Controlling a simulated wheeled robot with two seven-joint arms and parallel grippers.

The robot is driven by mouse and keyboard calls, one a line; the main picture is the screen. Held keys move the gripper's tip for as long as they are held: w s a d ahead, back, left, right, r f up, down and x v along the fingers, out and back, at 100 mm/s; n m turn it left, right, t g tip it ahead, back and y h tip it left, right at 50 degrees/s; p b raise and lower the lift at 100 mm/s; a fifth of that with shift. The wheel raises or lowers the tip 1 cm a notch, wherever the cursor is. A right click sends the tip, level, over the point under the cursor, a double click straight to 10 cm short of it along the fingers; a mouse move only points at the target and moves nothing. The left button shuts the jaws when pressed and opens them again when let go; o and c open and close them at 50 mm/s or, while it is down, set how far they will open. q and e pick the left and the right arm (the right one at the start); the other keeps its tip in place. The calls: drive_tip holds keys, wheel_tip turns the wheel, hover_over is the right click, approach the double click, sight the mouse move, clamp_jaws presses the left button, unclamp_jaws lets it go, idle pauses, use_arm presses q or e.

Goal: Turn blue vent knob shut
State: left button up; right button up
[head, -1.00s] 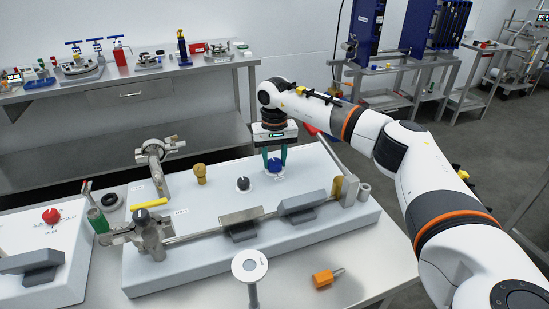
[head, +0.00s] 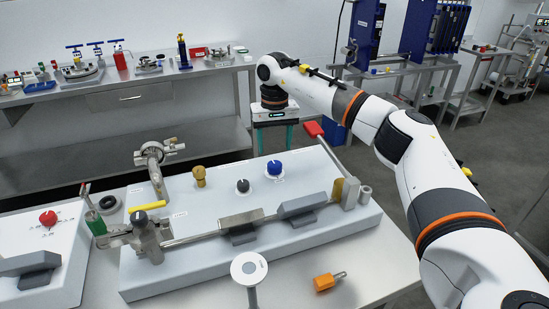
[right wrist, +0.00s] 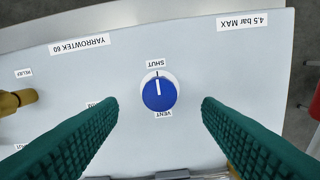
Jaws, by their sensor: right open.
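The blue vent knob (head: 275,168) sits on the sloped white panel (head: 200,225). In the right wrist view the knob (right wrist: 158,93) is fully visible, and its white pointer line points up at the SHUT label (right wrist: 156,64). The VENT label (right wrist: 162,114) is on the opposite side. My right gripper (head: 273,143) is open and empty, above and behind the knob in the head view, clear of it. In the right wrist view its green fingers (right wrist: 160,106) are wide apart, with the knob between them in the picture. My left gripper is not in view.
A black knob (head: 242,186) and a brass fitting (head: 199,176) stand left of the blue knob. A red-handled lever (head: 314,130) rises to its right. An orange-handled tool (head: 325,282) lies on the table in front.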

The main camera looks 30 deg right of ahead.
sight(274, 163)
wheel_tip(274, 163, up, 6)
idle(0.6)
